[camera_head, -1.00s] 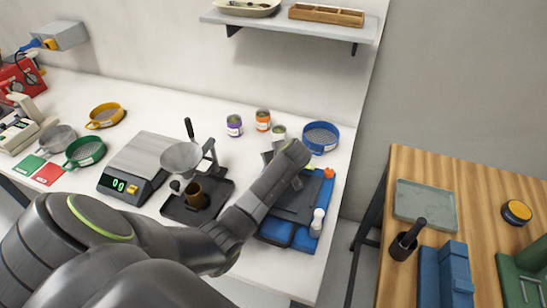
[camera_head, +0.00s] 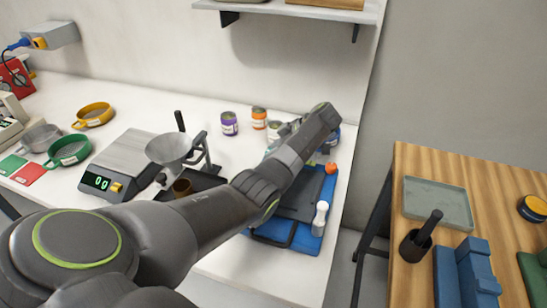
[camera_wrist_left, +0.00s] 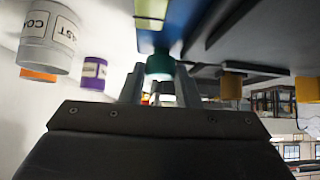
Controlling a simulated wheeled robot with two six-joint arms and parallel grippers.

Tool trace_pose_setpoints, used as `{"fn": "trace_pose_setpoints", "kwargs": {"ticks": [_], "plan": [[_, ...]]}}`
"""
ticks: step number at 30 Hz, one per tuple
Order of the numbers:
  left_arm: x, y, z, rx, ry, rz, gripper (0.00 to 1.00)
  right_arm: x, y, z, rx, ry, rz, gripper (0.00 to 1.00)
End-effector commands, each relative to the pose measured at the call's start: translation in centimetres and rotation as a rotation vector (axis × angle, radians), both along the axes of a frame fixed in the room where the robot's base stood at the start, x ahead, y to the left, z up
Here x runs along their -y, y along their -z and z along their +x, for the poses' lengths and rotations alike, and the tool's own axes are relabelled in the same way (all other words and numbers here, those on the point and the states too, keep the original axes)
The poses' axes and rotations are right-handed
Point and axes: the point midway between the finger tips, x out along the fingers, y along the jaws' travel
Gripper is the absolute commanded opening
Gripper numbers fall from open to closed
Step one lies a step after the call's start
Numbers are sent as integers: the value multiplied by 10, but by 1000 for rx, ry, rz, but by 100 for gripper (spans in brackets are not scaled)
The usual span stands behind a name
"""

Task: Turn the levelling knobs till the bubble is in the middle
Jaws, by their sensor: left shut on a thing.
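The blue levelling base (camera_head: 329,188) stands at the right end of the white bench, with a dark flat plate (camera_head: 300,196) over it. An orange knob (camera_head: 331,168) shows at its far right corner. In the left wrist view, my left gripper (camera_wrist_left: 160,84) is shut on a teal knob (camera_wrist_left: 160,64) under the blue base. A yellow-green piece (camera_wrist_left: 151,12), perhaps the level vial, is above it; I cannot make out a bubble. A brass-coloured foot (camera_wrist_left: 232,84) and a yellow knob (camera_wrist_left: 309,89) are further right. In the head view my left arm hides the gripper's fingers. My right gripper is out of view.
A white-capped bottle (camera_head: 320,216) stands at the base's right side. Paint tins (camera_head: 229,123) stand behind my left arm. A funnel stand (camera_head: 174,152) and a scale (camera_head: 120,166) are to the left. A wooden table (camera_head: 400,215) stands right, across a gap.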

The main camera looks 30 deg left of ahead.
Motion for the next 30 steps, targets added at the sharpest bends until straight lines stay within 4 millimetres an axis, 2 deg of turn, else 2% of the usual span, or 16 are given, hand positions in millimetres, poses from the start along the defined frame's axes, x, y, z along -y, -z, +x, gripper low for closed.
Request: {"fn": "trace_pose_setpoints", "kwargs": {"ticks": [3,12,28,29,30], "plan": [[-1,1,1,-1,-65,0,6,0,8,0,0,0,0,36],[-1,1,2,-1,-161,-3,6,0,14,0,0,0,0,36],[-1,0,2,0,-178,-2,6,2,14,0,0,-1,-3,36],[-1,0,2,0,-178,-2,33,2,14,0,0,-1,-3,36],[-1,1,2,0,-178,-2,38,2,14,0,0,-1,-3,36]]}}
